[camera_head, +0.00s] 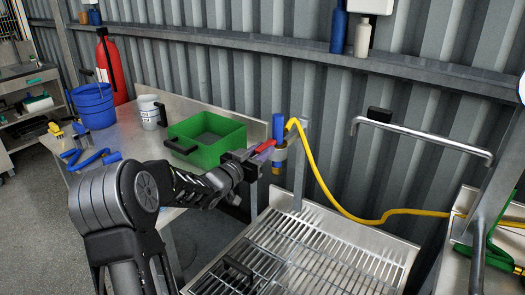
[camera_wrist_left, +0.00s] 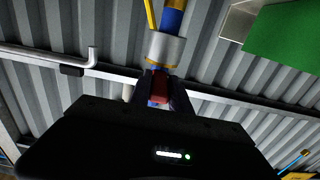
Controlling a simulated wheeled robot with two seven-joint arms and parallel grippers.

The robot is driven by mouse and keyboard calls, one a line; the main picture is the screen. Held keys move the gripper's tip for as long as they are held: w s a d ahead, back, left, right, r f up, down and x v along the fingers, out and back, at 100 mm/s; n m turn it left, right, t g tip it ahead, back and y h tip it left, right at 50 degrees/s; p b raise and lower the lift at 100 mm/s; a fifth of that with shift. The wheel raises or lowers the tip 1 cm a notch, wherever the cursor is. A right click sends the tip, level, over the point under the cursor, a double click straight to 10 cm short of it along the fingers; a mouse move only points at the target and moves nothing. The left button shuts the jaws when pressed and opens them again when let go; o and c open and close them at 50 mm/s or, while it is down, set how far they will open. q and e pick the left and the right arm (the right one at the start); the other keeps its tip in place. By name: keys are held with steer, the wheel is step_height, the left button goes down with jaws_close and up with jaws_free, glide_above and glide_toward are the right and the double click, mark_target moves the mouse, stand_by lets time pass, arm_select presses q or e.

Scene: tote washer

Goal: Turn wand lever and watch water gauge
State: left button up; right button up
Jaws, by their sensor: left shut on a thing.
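The spray wand (camera_head: 278,128), blue and yellow, stands upright in a metal holder on a post beside the grated basin. Its red lever (camera_head: 265,146) sticks out to the left. My left gripper (camera_head: 256,154) is shut on the lever. In the left wrist view the red lever (camera_wrist_left: 159,88) sits between the fingers, below the metal collar (camera_wrist_left: 165,48). A round white face (camera_head: 522,88) with a blue rim is cut off at the right edge; it may be the water gauge, and no reading shows. My right gripper is not in view.
A green tote (camera_head: 225,150), white mug-like container (camera_head: 149,112), blue bucket (camera_head: 93,105) and red extinguisher (camera_head: 112,65) stand left. A yellow hose (camera_head: 330,195) runs right from the wand above the metal grate (camera_head: 300,265). A bent metal pipe (camera_head: 425,138) spans the right.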

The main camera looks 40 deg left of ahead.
arm_select(q)
jaws_close()
stand_by(0.7)
